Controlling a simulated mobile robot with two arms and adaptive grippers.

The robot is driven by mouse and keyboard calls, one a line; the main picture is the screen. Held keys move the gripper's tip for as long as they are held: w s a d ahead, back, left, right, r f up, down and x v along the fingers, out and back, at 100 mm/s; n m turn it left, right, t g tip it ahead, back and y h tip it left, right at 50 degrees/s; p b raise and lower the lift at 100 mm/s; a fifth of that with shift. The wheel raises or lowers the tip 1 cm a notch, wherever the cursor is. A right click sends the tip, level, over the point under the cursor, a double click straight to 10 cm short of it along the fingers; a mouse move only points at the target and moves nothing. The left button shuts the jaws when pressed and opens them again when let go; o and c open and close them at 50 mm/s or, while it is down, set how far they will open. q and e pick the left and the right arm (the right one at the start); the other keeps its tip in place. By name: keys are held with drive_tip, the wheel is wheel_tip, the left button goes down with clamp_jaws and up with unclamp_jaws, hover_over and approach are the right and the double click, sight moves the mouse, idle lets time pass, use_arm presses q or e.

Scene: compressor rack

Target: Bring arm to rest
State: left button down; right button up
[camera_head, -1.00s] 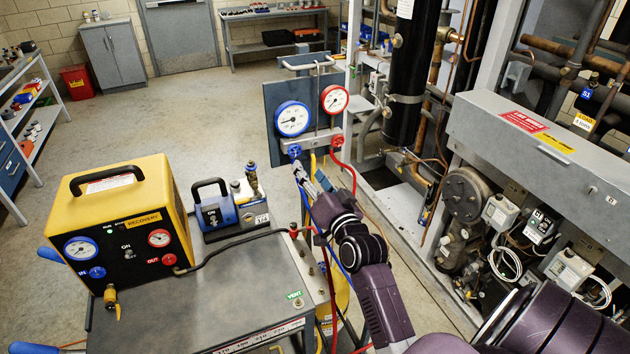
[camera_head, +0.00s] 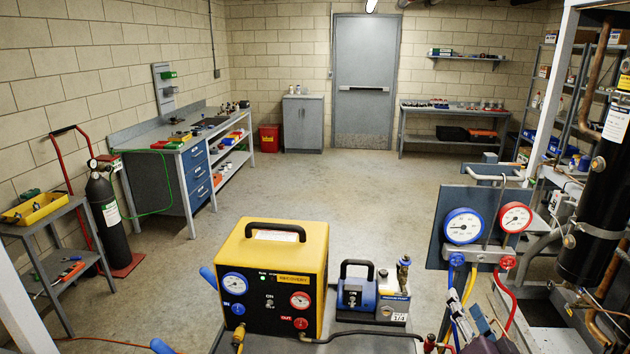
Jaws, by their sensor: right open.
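The manifold carries a blue-rimmed gauge (camera_head: 463,226) and a red-rimmed gauge (camera_head: 515,217) on a dark blue-grey panel (camera_head: 448,205). A blue knob (camera_head: 457,259) and a red knob (camera_head: 508,262) sit below the gauges. The fingers are close under the blue knob, among the hoses; whether they touch anything I cannot tell. My left gripper is not in view.
A yellow recovery machine (camera_head: 257,270) and a blue-and-grey pump (camera_head: 372,295) stand on the cart (camera_head: 375,343) in front. The rack with a black cylinder (camera_head: 592,225) is at right. A workbench (camera_head: 177,165) and a gas bottle (camera_head: 104,212) are at left. The middle floor is clear.

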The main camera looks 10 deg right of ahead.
drive_tip(key=s+a+f+n+g+y, duration=0.4)
drive_tip(key=s+a+f+n+g, duration=0.3)
drive_tip(key=s+a+f, duration=0.55)
drive_tip(key=s+a+f+n+g, duration=0.2)
drive_tip(key=s+a+f+g, duration=0.15)
drive_tip(key=s, duration=0.55)
drive_tip(key=s+a+f+n+g, duration=0.2)
drive_tip(key=s+f+g, duration=0.15)
drive_tip(key=s, duration=0.45)
wheel_tip(320, 180, down, 30)
drive_tip(key=s+b, duration=0.2)
drive_tip(key=b, duration=0.2)
drive_tip(key=s+d+f+g+b, duration=0.2)
drive_tip(key=s+d+f+b, duration=0.1)
drive_tip(key=s+f, duration=1.4)
wheel_tip(320, 180, down, 3)
drive_tip(key=shift+d+r, duration=0.1)
drive_tip(key=shift+d, duration=0.05)
